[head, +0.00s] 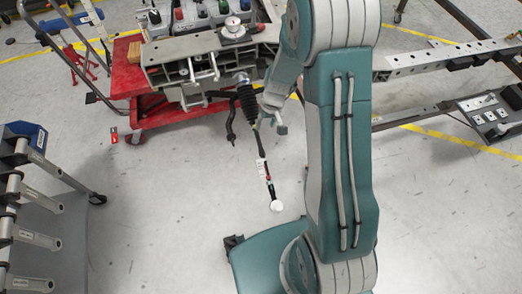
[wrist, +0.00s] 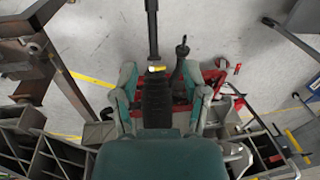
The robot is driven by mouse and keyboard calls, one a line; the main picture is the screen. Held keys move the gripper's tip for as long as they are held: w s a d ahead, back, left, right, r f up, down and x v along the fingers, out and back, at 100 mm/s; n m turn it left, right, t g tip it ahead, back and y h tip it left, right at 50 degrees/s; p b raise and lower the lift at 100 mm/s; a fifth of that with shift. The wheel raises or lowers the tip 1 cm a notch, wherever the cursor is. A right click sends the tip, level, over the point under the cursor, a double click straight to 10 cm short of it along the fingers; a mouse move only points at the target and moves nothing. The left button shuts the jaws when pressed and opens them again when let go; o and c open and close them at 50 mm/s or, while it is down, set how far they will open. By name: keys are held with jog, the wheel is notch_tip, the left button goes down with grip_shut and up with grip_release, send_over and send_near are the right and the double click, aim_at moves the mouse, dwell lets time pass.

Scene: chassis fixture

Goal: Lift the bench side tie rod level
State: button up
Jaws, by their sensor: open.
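The bench side tie rod (head: 262,165) hangs down from a grey metal fixture (head: 205,62), sloping down and to the right. It has a black ribbed bellows (head: 247,101) at its upper part and a round white piece at its lower end. My gripper (head: 272,112) is just right of the bellows in the head view, partly hidden by my arm. In the wrist view my gripper (wrist: 162,90) is open, with one finger on each side of the bellows (wrist: 157,105). I cannot tell whether either finger touches it. The rod's dark shaft (wrist: 152,30) runs away beyond the fingertips.
A shorter dark arm with a ball end (wrist: 182,48) hangs beside the rod. A red cart (head: 125,75) stands below the fixture. A metal rail frame (head: 445,60) is at the right, and a grey rack (head: 35,235) is at the left. The floor beneath the rod is clear.

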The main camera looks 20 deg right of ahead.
send_near(262, 150)
jog(key=shift+g, duration=0.3)
jog(key=f, duration=0.3)
jog(key=a+f, duration=0.1)
jog(key=f, duration=0.3)
jog(key=a+f, duration=0.1)
jog(key=f, duration=0.2)
jog(key=shift+w+f, duration=0.15)
jog(key=shift+f, duration=0.25)
